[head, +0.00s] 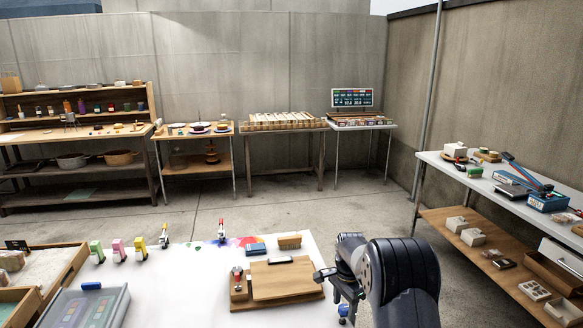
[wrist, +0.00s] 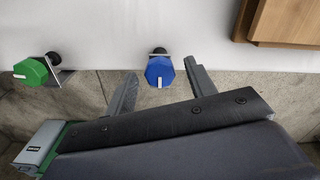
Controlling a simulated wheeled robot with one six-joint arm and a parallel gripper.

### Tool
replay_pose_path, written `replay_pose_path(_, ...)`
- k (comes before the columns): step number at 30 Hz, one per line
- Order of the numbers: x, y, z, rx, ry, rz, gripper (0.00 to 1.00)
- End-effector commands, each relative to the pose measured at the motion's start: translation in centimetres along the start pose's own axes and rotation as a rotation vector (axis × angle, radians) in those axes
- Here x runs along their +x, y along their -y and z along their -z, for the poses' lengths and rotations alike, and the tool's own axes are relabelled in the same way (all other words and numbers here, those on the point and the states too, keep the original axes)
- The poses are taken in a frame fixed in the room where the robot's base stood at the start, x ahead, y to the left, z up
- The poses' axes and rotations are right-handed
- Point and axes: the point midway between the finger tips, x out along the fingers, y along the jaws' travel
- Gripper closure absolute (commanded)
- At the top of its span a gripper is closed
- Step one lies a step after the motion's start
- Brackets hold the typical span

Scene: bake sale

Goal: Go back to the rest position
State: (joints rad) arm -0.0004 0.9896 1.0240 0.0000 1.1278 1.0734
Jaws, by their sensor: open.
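My gripper (wrist: 160,70) is open in the wrist view, with its two dark fingers spread apart. A blue knob-like piece (wrist: 160,72) on a small metal bracket shows between the fingertips at the white table's edge. I cannot tell how far it is from the fingers, and nothing is clamped. In the head view my gripper (head: 336,286) hangs at the right edge of the white table (head: 190,285), below my dark arm. A bit of blue (head: 343,311) shows just under it.
A green knob (wrist: 31,72) sits at the same edge. A side table (head: 437,160) stands right. Open floor (head: 290,200) lies beyond the table.

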Motion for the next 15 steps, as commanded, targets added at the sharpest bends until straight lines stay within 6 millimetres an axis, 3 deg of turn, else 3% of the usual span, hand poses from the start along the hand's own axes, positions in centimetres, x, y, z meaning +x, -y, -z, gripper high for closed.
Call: replay_pose_path(15, 0.01, 0.00, 0.00, -0.419, 0.000, 0.000, 0.48)
